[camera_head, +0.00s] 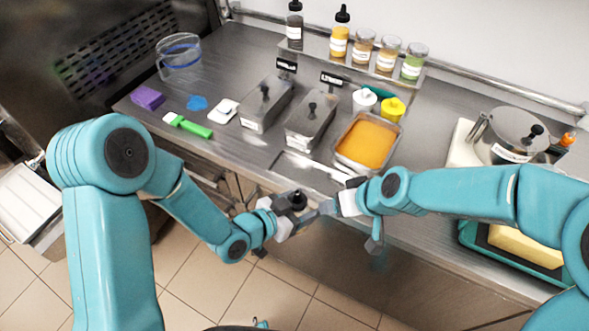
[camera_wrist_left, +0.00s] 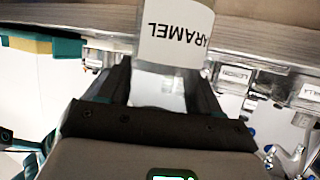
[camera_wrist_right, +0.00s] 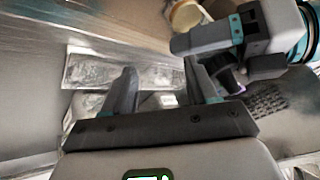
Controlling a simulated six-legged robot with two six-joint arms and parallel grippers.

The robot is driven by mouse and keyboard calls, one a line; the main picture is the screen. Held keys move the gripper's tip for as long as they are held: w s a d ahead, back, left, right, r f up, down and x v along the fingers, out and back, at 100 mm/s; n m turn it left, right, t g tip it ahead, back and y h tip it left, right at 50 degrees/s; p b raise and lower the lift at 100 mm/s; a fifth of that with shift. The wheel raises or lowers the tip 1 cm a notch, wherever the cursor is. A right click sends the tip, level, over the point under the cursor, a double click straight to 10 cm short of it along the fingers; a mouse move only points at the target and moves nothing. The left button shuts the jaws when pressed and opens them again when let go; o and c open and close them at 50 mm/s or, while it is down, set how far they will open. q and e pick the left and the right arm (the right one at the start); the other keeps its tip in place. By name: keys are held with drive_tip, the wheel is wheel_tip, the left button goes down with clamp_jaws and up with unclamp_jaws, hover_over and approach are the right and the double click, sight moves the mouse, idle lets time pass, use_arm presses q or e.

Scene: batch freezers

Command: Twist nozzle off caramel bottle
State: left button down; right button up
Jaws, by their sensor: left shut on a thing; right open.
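My left gripper (camera_head: 285,212) is shut on the caramel bottle, in front of the counter's front edge. The bottle's white CARAMEL label (camera_wrist_left: 175,38) shows upside down between the fingers in the left wrist view. Its black nozzle (camera_head: 298,199) points up in the head view; most of the bottle is hidden by the gripper. My right gripper (camera_head: 326,207) is open, just to the right of the nozzle. In the right wrist view its fingers (camera_wrist_right: 165,88) are apart with nothing clearly between them, and my left gripper shows at the upper right.
On the steel counter are two lidded metal containers (camera_head: 310,121), an orange-filled pan (camera_head: 367,142), a green-handled tool (camera_head: 188,125) and a clear jug (camera_head: 179,58). A back shelf (camera_head: 351,62) holds two more nozzle bottles and several jars. A pot (camera_head: 513,133) stands at right.

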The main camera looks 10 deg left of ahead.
sight(294, 199)
drive_tip(key=a+r+m, duration=0.2)
drive_tip(key=a, duration=0.1)
drive_tip(key=w+a+r+m+g, duration=0.1)
drive_tip(key=a+r+m, duration=0.1)
drive_tip(key=r, duration=0.1)
drive_tip(key=w+a+r+m+g, duration=0.1)
drive_tip(key=a+r+m, duration=0.1)
drive_tip(key=a, duration=0.1)
drive_tip(key=shift+w+a+r+h, duration=0.1)
drive_tip(key=shift+a+r+h, duration=0.1)
drive_tip(key=shift+a+h, duration=0.15)
drive_tip(key=m, duration=0.1)
drive_tip(key=s+a+r+m+h, duration=0.1)
drive_tip(key=m, duration=0.1)
drive_tip(key=r+m+g+h, duration=0.1)
drive_tip(key=shift+s+a+m+h, duration=0.25)
drive_tip(key=shift+m, duration=0.15)
drive_tip(key=shift+s+r+m+g+h, duration=0.15)
drive_tip(key=shift+m+h, duration=0.25)
drive_tip(key=shift+m, duration=0.1)
drive_tip(key=shift+s+r+m+g+h, duration=0.1)
drive_tip(key=shift+m+g+h, duration=0.05)
drive_tip(key=shift+m+h, duration=0.3)
drive_tip(key=shift+m, duration=0.25)
drive_tip(key=shift+d+f, duration=0.1)
drive_tip(key=shift+f, duration=0.15)
wheel_tip(294, 199, down, 6)
drive_tip(key=shift+f, duration=0.15)
drive_tip(key=shift+s+f, duration=0.15)
drive_tip(key=shift+f, duration=0.45)
